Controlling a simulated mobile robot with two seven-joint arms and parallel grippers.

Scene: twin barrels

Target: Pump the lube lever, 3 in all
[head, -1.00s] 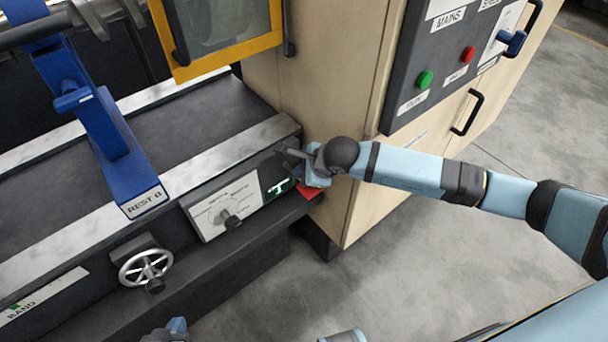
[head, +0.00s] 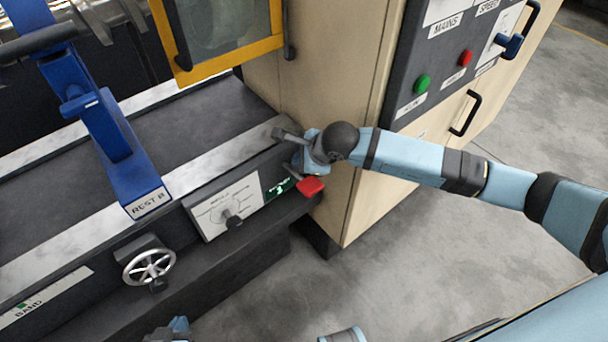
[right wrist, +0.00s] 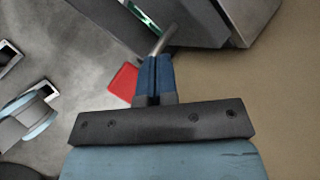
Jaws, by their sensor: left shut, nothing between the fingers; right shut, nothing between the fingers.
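The lube lever is a thin metal rod with a red paddle (head: 311,187) at its end, by a green plate (head: 279,187) at the right end of the machine bed. In the right wrist view the red paddle (right wrist: 124,82) shows left of my fingers, and the rod (right wrist: 165,38) runs partly hidden behind their tips. My right gripper (head: 297,166) is shut and empty, just above the lever; I cannot tell whether it touches. My left gripper (head: 178,326) shows only in part at the bottom edge, shut and away from the lever.
A beige cabinet (head: 350,215) with green (head: 423,83) and red (head: 466,57) buttons stands close to the right of the lever. A dial plate (head: 225,208) and handwheel (head: 149,266) are to the left. A blue rest (head: 105,135) crosses the bed. Floor in front is clear.

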